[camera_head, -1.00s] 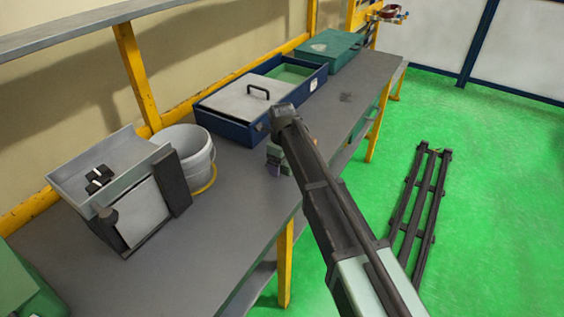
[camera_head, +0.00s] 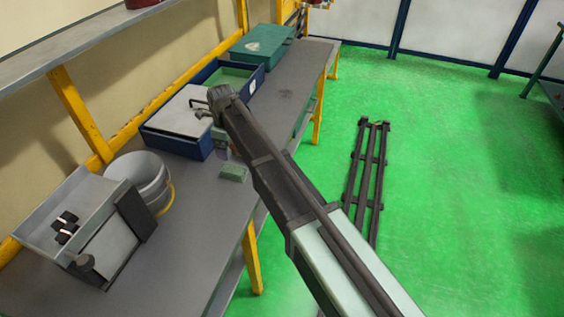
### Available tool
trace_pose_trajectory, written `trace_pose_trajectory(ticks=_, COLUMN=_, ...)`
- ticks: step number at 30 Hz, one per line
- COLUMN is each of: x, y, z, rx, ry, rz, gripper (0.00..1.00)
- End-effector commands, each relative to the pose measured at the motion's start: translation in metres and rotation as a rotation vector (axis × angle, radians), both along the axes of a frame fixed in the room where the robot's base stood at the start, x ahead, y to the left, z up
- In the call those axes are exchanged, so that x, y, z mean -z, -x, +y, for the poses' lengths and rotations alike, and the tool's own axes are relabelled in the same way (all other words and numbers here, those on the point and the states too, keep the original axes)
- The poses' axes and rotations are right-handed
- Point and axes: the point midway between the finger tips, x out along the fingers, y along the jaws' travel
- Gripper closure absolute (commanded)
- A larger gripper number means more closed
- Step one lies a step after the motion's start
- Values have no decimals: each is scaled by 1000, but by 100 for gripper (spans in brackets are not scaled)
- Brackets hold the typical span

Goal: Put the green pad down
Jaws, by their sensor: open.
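The green pad (camera_head: 234,173) is a small flat block. It lies on the grey bench top near its front edge, to the right of the white bucket and in front of the blue box. My gripper (camera_head: 221,149) is just behind and above the pad, apart from it and near the front of the blue box. It is open and empty. My arm hides much of the gripper, so its fingertips show poorly.
The blue box (camera_head: 177,140) with a white lid stands behind my gripper. The white bucket (camera_head: 148,180) and a tilted grey tray (camera_head: 42,215) stand left. A closed green case (camera_head: 263,43) is farther back. The bench (camera_head: 190,235) is clear toward the front.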

Motion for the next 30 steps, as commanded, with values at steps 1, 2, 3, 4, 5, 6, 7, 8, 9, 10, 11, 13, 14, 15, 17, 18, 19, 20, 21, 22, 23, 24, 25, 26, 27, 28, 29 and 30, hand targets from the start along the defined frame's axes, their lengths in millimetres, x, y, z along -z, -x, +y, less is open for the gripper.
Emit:
trace_pose_trajectory(ticks=1, x=0, y=4, z=-11, rx=-28, ry=0, rz=0, gripper=14)
trace_pose_trajectory(ticks=2, x=0, y=8, z=-21, rx=-66, ry=1, rz=0, gripper=14)
trace_pose_trajectory(ticks=3, x=0, y=16, z=-40, rx=-139, ry=1, rz=0, gripper=14)
trace_pose_trajectory(ticks=4, x=0, y=23, z=-58, rx=-212, ry=1, rz=0, gripper=14)
trace_pose_trajectory(ticks=5, x=0, y=32, z=-79, rx=-300, ry=1, rz=-1, gripper=14)
trace_pose_trajectory(ticks=6, x=0, y=47, z=-109, rx=-438, ry=2, rz=-1, gripper=14)
trace_pose_trajectory(ticks=7, x=0, y=61, z=-134, rx=-553, ry=3, rz=-1, gripper=14)
trace_pose_trajectory(ticks=8, x=0, y=75, z=-158, rx=-677, ry=2, rz=-1, gripper=14)
trace_pose_trajectory(ticks=9, x=0, y=96, z=-189, rx=-849, ry=4, rz=-1, gripper=14)
trace_pose_trajectory(ticks=10, x=0, y=112, z=-210, rx=-976, ry=4, rz=-1, gripper=14)
trace_pose_trajectory(ticks=11, x=0, y=128, z=-230, rx=-1101, ry=4, rz=-1, gripper=14)
trace_pose_trajectory(ticks=13, x=0, y=163, z=-267, rx=-1371, ry=4, rz=-1, gripper=14)
trace_pose_trajectory(ticks=14, x=0, y=177, z=-280, rx=-1473, ry=4, rz=-1, gripper=14)
trace_pose_trajectory(ticks=15, x=0, y=192, z=-294, rx=-1593, ry=4, rz=0, gripper=14)
trace_pose_trajectory(ticks=17, x=0, y=210, z=-308, rx=-1734, ry=4, rz=-1, gripper=14)
trace_pose_trajectory(ticks=18, x=0, y=218, z=-315, rx=-1802, ry=4, rz=0, gripper=14)
trace_pose_trajectory(ticks=19, x=0, y=221, z=-318, rx=-1841, ry=4, rz=0, gripper=14)
trace_pose_trajectory(ticks=20, x=0, y=224, z=-320, rx=-1868, ry=4, rz=0, gripper=14)
trace_pose_trajectory(ticks=21, x=0, y=225, z=-322, rx=-1890, ry=4, rz=0, gripper=14)
trace_pose_trajectory(ticks=22, x=0, y=225, z=-322, rx=-1898, ry=4, rz=0, gripper=14)
trace_pose_trajectory(ticks=23, x=0, y=224, z=-322, rx=-1902, ry=4, rz=0, gripper=9)
trace_pose_trajectory(ticks=24, x=0, y=223, z=-322, rx=-1902, ry=4, rz=0, gripper=8)
trace_pose_trajectory(ticks=25, x=0, y=223, z=-322, rx=-1902, ry=4, rz=0, gripper=8)
trace_pose_trajectory(ticks=26, x=0, y=223, z=-322, rx=-1902, ry=4, rz=0, gripper=8)
trace_pose_trajectory(ticks=27, x=0, y=223, z=-322, rx=-1901, ry=4, rz=0, gripper=8)
trace_pose_trajectory(ticks=28, x=0, y=223, z=-322, rx=-1901, ry=4, rz=0, gripper=8)
trace_pose_trajectory(ticks=29, x=0, y=223, z=-322, rx=-1901, ry=4, rz=0, gripper=8)
trace_pose_trajectory(ticks=30, x=0, y=223, z=-322, rx=-1901, ry=4, rz=0, gripper=8)
